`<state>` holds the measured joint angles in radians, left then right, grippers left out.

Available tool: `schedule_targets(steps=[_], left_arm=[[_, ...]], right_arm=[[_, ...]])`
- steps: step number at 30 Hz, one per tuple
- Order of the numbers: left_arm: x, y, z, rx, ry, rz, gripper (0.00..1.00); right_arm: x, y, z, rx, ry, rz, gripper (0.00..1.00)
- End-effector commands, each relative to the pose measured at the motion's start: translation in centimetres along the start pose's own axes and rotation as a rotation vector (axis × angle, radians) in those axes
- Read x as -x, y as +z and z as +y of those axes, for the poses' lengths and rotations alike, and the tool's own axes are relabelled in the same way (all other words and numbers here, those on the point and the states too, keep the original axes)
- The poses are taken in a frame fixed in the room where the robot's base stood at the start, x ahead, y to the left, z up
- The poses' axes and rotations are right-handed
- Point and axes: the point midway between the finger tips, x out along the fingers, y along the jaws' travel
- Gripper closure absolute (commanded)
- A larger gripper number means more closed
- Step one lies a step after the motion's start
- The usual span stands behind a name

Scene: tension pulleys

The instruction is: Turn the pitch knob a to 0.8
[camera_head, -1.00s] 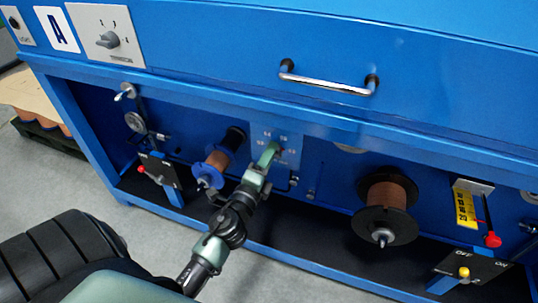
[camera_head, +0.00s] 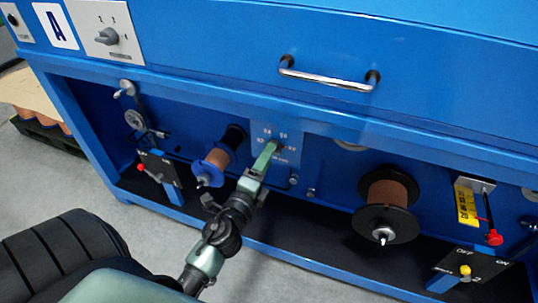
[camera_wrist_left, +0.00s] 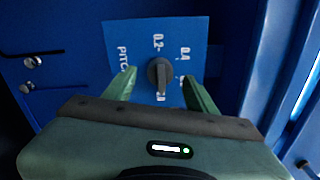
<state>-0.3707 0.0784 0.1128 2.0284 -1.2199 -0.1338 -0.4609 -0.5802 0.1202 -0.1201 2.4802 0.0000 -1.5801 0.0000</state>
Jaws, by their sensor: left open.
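The pitch knob (camera_wrist_left: 160,74) is a dark grey round knob with a raised bar, on a blue plate (camera_wrist_left: 115,35) with white markings. In the left wrist view, 0.2 stands above the knob and 0.4 at its upper right; the lower marking is partly covered. The bar extends downward in that view; which end is the pointer I cannot tell. My left gripper (camera_wrist_left: 159,76) is open, with one green finger on each side of the knob and visible gaps to it. In the head view my left gripper (camera_head: 270,150) reaches the plate (camera_head: 293,128) and hides the knob.
A blue-flanged spool (camera_head: 216,160) is left of my gripper and a black-flanged spool (camera_head: 388,200) to the right. A metal handle (camera_head: 328,79) is above. A tension knob (camera_head: 107,37) is at upper left. A lever with a red tip (camera_head: 493,238) is at far right.

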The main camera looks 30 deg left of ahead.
Motion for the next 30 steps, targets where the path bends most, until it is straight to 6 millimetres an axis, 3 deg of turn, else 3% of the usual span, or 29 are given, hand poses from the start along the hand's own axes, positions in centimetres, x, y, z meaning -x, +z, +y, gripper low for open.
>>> schedule_targets(steps=[5,10,30], left_arm=[[3.3,0.0,0.4,0.002,0.004,-0.002,0.43],[5.0,0.0,0.2,0.0,0.002,-0.002,0.43],[5.2,0.3,0.0,0.03,0.007,-0.017,0.43]], right_arm=[[-1.2,0.4,-0.1,0.0,0.0,-0.001,0.64],[-1.6,-1.1,-0.2,0.0,-0.004,0.065,0.64],[-1.6,-1.3,-0.2,0.004,-0.003,0.074,0.64]])
